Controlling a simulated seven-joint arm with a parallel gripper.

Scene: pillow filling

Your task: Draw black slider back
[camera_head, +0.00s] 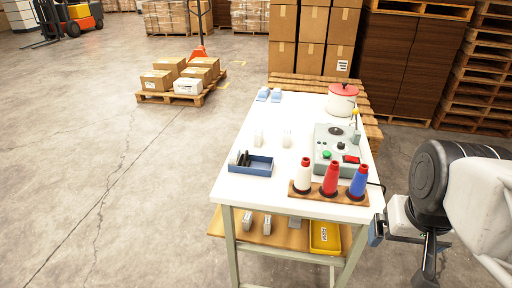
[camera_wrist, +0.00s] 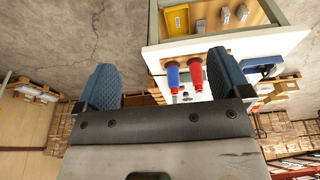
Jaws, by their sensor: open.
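A grey-green machine (camera_head: 338,140) stands on the right side of the white table (camera_head: 255,110). Its top carries a green button, a red switch and small dark parts. I cannot tell at this size which dark part is the black slider. My gripper (camera_head: 376,231) is off the table's front right corner, apart from the machine. In the wrist view my gripper (camera_wrist: 162,62) shows two blue fingers spread wide with nothing held between them. The machine is mostly hidden there behind the spools.
A blue tray (camera_head: 262,170) with black items sits left. A red-lidded white pot (camera_head: 341,100) stands behind. The lower shelf holds a yellow bin (camera_head: 325,238).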

